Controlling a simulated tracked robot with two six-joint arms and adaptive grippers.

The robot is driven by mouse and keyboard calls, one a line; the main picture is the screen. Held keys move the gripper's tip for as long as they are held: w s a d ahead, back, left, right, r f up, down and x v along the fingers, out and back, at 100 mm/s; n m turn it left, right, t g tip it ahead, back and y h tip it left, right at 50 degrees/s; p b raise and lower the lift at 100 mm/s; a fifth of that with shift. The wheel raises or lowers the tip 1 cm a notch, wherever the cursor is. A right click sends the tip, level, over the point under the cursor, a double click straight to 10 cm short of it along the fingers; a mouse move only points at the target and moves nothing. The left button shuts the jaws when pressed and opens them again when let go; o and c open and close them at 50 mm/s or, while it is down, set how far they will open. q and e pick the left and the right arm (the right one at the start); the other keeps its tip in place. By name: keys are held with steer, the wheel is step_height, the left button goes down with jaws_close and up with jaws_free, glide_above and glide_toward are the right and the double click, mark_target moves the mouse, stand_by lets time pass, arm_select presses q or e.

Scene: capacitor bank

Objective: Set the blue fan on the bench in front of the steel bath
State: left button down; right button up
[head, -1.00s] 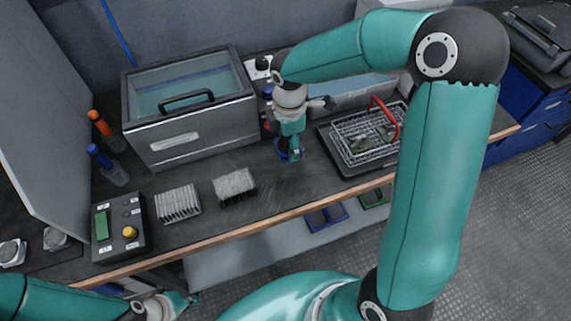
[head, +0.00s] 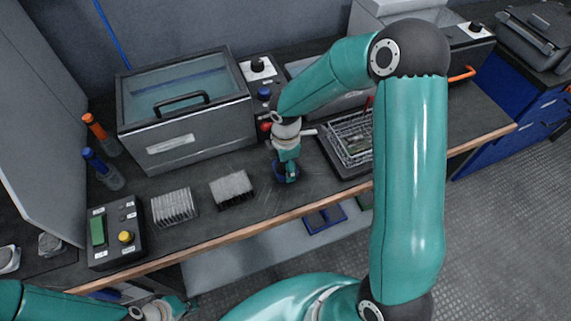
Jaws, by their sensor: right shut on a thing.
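The steel bath (head: 200,146) stands at the back left of the bench (head: 330,190), with a lid and a black handle. My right gripper (head: 288,178) reaches down to the right of the bath's front and is shut on the blue fan (head: 279,172). The gripper covers much of the fan, so I cannot tell whether it touches the bench top. My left gripper (head: 182,307) is low at the bottom left, in front of the bench edge and far from the fan; its fingers are too small to judge.
Two finned blocks (head: 174,207) (head: 232,188) sit in front of the bath, left of the fan. A control box (head: 115,233) is at the front left. A wire basket (head: 347,135) on a dark tray lies right of the fan, partly behind my arm. Two bottles (head: 103,168) (head: 103,135) stand left of the bath.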

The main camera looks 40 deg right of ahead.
steer(key=o, duration=1.2)
steer(key=shift+c, duration=0.2)
steer(key=shift+r, duration=0.25)
step_height(320, 180, up, 12)
steer(key=p, duration=0.1)
steer(key=shift+f, duration=0.2)
